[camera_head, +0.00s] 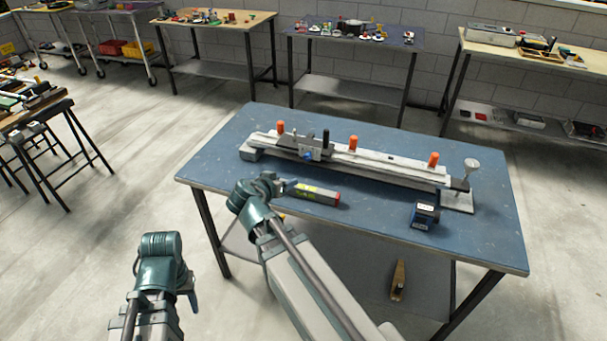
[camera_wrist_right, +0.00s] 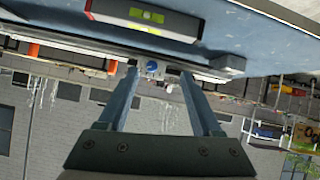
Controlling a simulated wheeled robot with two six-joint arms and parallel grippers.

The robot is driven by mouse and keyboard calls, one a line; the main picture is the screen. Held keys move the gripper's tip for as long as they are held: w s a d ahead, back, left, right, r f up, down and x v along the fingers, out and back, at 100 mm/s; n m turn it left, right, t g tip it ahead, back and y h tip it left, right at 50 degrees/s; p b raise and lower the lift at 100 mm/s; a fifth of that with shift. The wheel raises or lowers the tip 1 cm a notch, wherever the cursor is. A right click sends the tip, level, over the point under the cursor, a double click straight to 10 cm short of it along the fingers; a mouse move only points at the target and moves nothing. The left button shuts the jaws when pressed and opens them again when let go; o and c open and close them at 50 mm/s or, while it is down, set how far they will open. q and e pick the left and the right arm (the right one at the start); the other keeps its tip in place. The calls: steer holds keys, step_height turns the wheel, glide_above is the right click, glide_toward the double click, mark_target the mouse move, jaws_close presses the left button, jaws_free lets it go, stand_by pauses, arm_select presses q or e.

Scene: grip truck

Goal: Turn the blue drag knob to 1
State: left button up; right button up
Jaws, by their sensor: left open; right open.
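The blue drag knob (camera_head: 308,155) is a small blue spot on the front of the carriage of a long grey rail device (camera_head: 380,168) on the blue table. In the right wrist view, which is upside down, the blue knob (camera_wrist_right: 152,67) shows between the fingertips, some way beyond them. Its setting is too small to read. My right gripper (camera_head: 288,186) is in front of the rail near the carriage, apart from the knob. Its fingers (camera_wrist_right: 159,73) are open and empty. My left gripper (camera_head: 191,288) is low at the left, off the table, its fingers mostly hidden.
A spirit level (camera_head: 318,193) lies on the table (camera_head: 225,165) just in front of the rail, close to my right gripper. A blue and black box (camera_head: 425,211) stands at the front right. Orange knobs (camera_head: 353,143) and a black handle (camera_head: 325,138) rise from the device.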

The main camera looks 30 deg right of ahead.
steer(key=w+d+m+t+h+b, duration=0.1)
steer(key=w+d, duration=0.1)
steer(key=d, duration=0.1)
steer(key=b, duration=0.5)
glide_toward(307, 158)
steer(key=shift+m, duration=0.3)
steer(key=x, duration=0.7)
steer(key=shift+w+f, duration=0.25)
steer(key=shift+f, duration=0.05)
arm_select(q)
step_height(307, 158, down, 8)
steer(key=shift+r, duration=0.25)
arm_select(e)
steer(key=shift+w+d+f, duration=0.15)
steer(key=shift+w+d, duration=0.15)
steer(key=shift+d, duration=0.2)
jaws_close()
